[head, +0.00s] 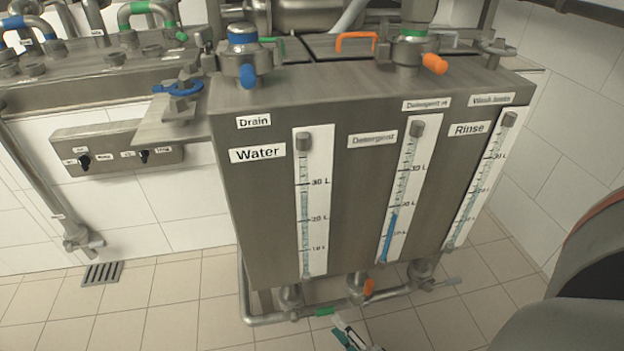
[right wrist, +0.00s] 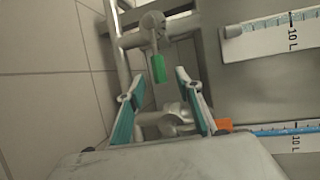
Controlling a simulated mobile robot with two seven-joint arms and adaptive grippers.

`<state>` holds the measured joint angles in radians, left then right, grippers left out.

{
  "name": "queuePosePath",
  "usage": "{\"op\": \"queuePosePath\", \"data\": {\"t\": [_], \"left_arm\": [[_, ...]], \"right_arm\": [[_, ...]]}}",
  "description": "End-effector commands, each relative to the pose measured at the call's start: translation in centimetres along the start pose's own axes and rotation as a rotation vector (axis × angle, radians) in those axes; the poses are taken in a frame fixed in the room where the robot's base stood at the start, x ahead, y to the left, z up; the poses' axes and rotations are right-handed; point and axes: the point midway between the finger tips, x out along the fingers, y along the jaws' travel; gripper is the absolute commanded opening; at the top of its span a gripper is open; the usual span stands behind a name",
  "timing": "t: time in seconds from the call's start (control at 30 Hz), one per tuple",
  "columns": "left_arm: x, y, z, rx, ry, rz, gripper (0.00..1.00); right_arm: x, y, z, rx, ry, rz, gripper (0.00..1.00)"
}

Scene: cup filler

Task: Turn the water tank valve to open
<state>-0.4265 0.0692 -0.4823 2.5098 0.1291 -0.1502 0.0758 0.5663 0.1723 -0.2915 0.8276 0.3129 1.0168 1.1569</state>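The steel water tank section (head: 258,200), labelled Water, is the left part of the tank block in the head view. Its valve (head: 290,297) sits below it on a pipe, with a green handle (head: 324,311). In the right wrist view the green handle (right wrist: 158,69) hangs from the round valve body (right wrist: 153,24), between the fingertips in the picture. My right gripper (right wrist: 156,72) is open, its teal-padded fingers on either side. I cannot tell how deep the handle is between them. In the head view the right gripper (head: 348,333) shows partly at the bottom edge. My left gripper is not in view.
The detergent valve with an orange handle (head: 369,288) is close on the right; its handle also shows in the right wrist view (right wrist: 224,125). A grey-handled valve (head: 422,272) is farther right. A pipe (head: 262,319) runs below the tanks. The tiled floor (head: 180,310) at left is mostly clear.

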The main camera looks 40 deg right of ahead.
Motion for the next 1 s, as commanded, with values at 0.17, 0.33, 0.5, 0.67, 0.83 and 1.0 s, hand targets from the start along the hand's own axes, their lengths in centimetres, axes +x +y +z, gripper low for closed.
{"op": "queuePosePath", "data": {"t": [0.17, 0.33, 0.5, 0.67, 0.83, 1.0], "left_arm": [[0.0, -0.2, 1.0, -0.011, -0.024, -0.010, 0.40], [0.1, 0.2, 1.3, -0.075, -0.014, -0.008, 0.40], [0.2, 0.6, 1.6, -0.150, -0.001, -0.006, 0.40], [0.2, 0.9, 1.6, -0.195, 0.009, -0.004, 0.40], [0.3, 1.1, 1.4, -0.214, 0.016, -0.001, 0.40], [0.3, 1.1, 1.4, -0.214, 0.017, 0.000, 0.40]], "right_arm": [[1.0, 0.5, -0.6, 0.008, 0.014, -0.001, 0.35], [3.4, 0.6, -0.6, 0.006, 0.013, 0.001, 0.35], [5.8, 0.7, -0.7, 0.005, 0.013, 0.003, 0.35], [7.3, 0.6, -0.7, 0.005, 0.013, 0.003, 0.35], [7.8, 0.4, -0.6, 0.005, 0.012, 0.001, 0.35], [7.9, 0.4, -0.6, 0.005, 0.012, 0.000, 0.35]]}}
